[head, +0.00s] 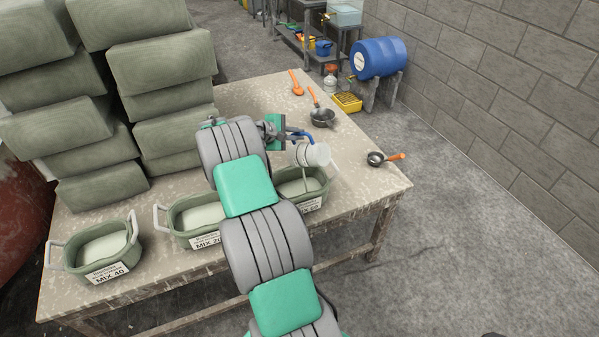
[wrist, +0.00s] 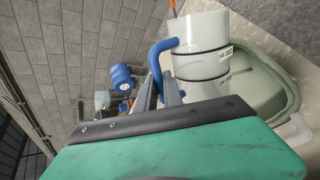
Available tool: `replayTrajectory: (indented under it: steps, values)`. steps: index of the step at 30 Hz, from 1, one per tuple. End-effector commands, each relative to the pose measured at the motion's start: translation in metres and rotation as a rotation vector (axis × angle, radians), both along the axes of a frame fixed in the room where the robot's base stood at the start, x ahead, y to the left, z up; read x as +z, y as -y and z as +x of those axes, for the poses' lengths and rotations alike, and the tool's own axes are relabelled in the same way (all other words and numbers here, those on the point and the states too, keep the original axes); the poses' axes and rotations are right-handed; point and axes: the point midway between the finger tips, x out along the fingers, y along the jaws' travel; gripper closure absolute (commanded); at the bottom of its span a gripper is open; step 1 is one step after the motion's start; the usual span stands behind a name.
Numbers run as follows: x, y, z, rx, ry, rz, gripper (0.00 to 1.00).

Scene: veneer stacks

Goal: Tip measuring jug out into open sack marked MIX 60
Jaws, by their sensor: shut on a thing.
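The measuring jug (head: 312,154) is a whitish cylinder with a blue handle, tipped over onto its side. My gripper (head: 292,137) is shut on the blue handle; in the wrist view my fingers (wrist: 168,90) meet it beside the jug (wrist: 198,48). The jug is above an open green container (head: 318,190) with pale contents, at the right of a row; its label is partly hidden by my arm, but the end looks like 60. A thin pale streak under the jug may be a stream or a container handle; I cannot tell. This container also shows in the wrist view (wrist: 280,78).
Similar containers marked MIX 20 (head: 178,222) and MIX 40 (head: 130,252) stand to the left on the worn table (head: 375,195). Tall stacks of grey-green bales (head: 160,70) rise behind them. A dark pan (head: 322,117) and a small scoop (head: 376,159) lie further right.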

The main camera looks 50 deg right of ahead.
Motion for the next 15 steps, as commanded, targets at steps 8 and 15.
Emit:
replayTrajectory:
  steps: [8, 15]
  values:
    - [-0.0004, -0.0008, 0.0034, 0.002, -0.025, -0.002, 1.00]
    - [-0.0011, -0.0023, 0.0059, 0.003, -0.049, -0.004, 1.00]
